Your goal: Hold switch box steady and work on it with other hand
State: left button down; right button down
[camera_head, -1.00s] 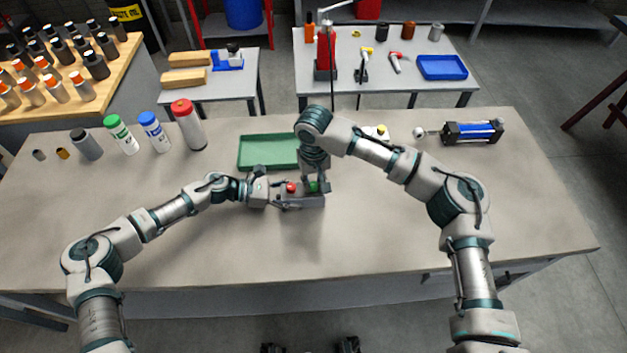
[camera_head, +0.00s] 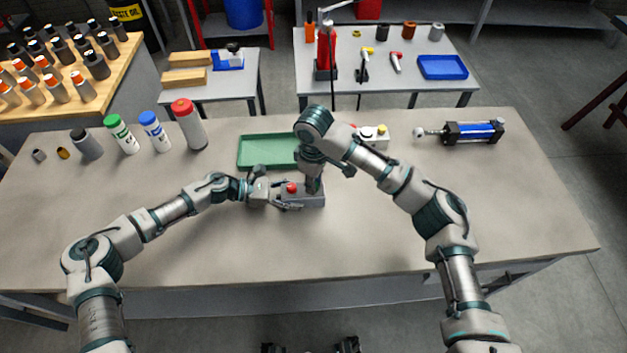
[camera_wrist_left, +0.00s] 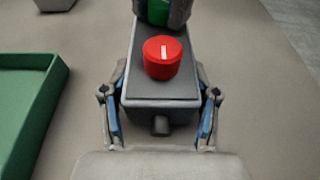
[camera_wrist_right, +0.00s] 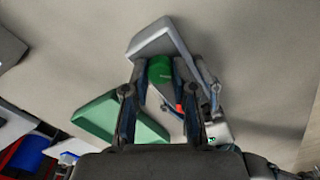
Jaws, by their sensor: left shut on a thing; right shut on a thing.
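The grey switch box (camera_head: 316,201) sits on the workbench, with a red knob (camera_head: 291,188) on its left part. My left gripper (camera_wrist_left: 160,103) is shut on the box's near end, one finger along each side, as the left wrist view shows. A green knob (camera_wrist_right: 160,69) on the box is between the fingers of my right gripper (camera_wrist_right: 166,78), which is shut on it from above. The green knob is hidden behind the right hand in the head view and partly shows at the top of the left wrist view (camera_wrist_left: 158,12).
A green tray (camera_head: 246,164) lies just behind the box. A light box with buttons (camera_head: 377,142) and a blue cylinder device (camera_head: 470,132) stand at the back right. Bottles, including a red-capped one (camera_head: 188,128), line the back left. The bench front is clear.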

pick_arm(q)
jog(key=shift+s+f, duration=0.1)
jog(key=shift+f, duration=0.05)
pick_arm(e)
jog(key=n, duration=0.4)
jog(key=shift+n, duration=2.1)
jog(key=c, duration=0.9)
grip_release()
jog(key=shift+c, duration=0.2)
notch_tip(320, 180, up, 12)
